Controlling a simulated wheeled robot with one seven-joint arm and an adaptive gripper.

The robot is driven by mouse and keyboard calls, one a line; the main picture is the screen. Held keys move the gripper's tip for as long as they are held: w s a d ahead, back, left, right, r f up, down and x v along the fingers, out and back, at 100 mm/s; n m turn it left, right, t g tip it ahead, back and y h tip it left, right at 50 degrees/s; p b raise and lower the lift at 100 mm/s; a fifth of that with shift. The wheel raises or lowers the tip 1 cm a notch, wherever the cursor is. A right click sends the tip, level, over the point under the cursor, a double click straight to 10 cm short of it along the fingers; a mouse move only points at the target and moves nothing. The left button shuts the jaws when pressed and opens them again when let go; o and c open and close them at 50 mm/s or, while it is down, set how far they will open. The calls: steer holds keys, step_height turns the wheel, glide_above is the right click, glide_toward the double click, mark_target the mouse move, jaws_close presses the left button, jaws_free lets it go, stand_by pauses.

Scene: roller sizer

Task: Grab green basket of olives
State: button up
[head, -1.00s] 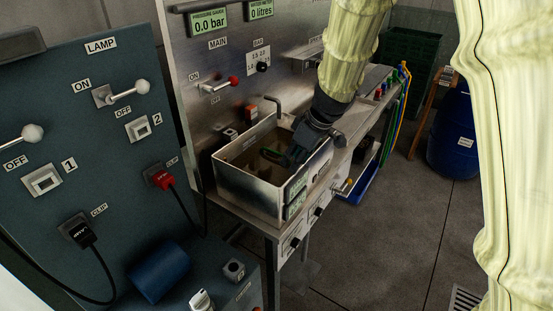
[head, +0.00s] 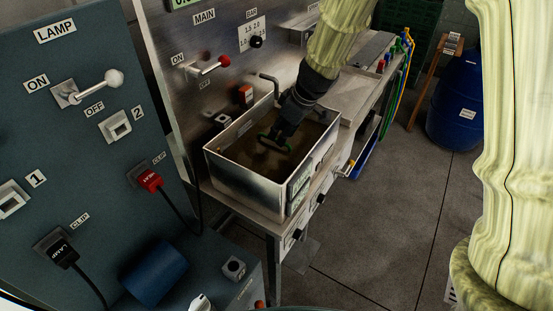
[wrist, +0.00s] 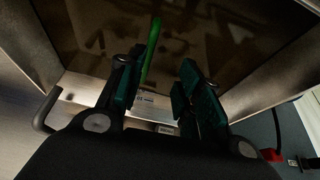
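A steel tank (head: 240,178) holds dark brownish contents, and my gripper (head: 276,143) reaches down into it. In the wrist view my gripper (wrist: 163,95) has its two fingers apart, with a clear gap between them. A thin bright green strip (wrist: 151,50), perhaps part of the green basket, stands in that gap close beside the left finger; I cannot tell if they touch. The basket's body and the olives are not clear in the dark tank.
The tank's steel walls surround my gripper closely. A bent pipe (head: 270,83) stands at the tank's back edge. A blue panel (head: 70,150) with switches is at left. A blue barrel (head: 455,105) stands on the floor at right, with open floor before it.

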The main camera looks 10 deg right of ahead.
mark_target(275, 140)
steer(key=shift+g, duration=0.3)
steer(key=w+f, duration=0.1)
steer(key=w, duration=0.1)
steer(key=w+a+f, duration=0.1)
steer(key=w+f, duration=0.1)
steer(key=shift+f+p, duration=0.3)
steer(key=shift+w+f, duration=0.25)
steer(key=shift+s+f+p, duration=0.3)
steer(key=shift+f+p, duration=0.1)
steer(key=shift+p, duration=0.1)
steer(key=shift+s+a+f, duration=0.1)
steer(key=shift+s+a, duration=0.05)
steer(key=shift+s, duration=0.1)
steer(key=shift+a+f, duration=0.15)
steer(key=shift+f, duration=0.05)
steer(key=shift+w+a+f, duration=0.15)
steer(key=shift+w+f, duration=0.6)
steer(key=shift+s+d+r, duration=0.15)
steer(key=shift+s+d, duration=0.05)
steer(key=shift+s+r, duration=0.15)
steer(key=shift+s, duration=0.05)
steer(key=shift+c, duration=0.5)
steer(key=shift+a, duration=0.15)
steer(key=c, duration=0.3)
steer(key=shift+w, duration=0.2)
jaws_close()
